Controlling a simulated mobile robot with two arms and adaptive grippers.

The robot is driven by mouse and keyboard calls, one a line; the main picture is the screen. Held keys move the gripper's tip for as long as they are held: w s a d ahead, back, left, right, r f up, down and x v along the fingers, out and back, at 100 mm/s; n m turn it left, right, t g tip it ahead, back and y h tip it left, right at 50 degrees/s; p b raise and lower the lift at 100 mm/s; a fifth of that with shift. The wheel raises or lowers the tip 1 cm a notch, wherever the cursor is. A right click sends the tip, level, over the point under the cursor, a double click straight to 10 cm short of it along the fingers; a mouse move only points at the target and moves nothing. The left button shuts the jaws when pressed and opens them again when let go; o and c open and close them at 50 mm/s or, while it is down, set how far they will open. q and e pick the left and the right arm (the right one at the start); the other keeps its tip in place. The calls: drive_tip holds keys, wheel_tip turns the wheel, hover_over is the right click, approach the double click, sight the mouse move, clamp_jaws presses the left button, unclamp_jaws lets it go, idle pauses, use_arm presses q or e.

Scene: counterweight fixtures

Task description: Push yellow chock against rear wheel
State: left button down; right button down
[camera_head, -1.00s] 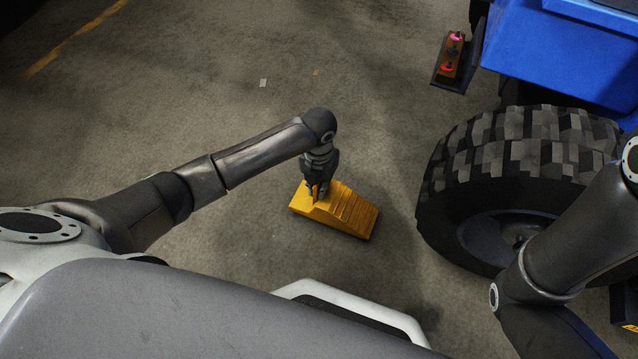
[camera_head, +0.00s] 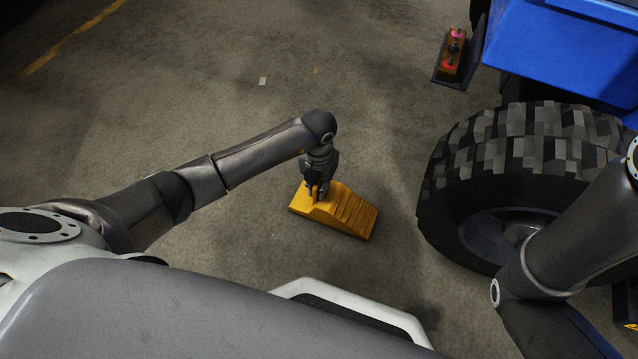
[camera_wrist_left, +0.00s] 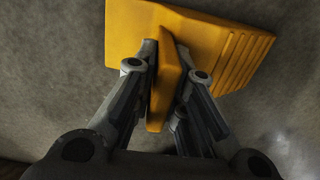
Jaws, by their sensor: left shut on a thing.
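The yellow chock (camera_head: 345,209) is a ribbed wedge on the concrete floor, its low ribbed end toward the rear wheel (camera_head: 510,185). A clear gap of floor lies between the chock and the wheel. My left gripper (camera_head: 317,190) is shut on the raised fin at the chock's tall end. In the left wrist view the fingers (camera_wrist_left: 163,85) press on both sides of this fin, and the chock's ribbed face (camera_wrist_left: 238,55) shows at the upper right. My right arm comes down at the right edge; its gripper is out of view.
A blue vehicle body (camera_head: 560,50) stands above the wheel. A dark bracket (camera_head: 452,72) with a small orange and red part sticks out at its left.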

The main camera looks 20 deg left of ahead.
use_arm(q)
drive_tip(key=shift+f, duration=0.1)
drive_tip(key=c, duration=1.4)
unclamp_jaws()
drive_tip(key=shift+f, duration=0.1)
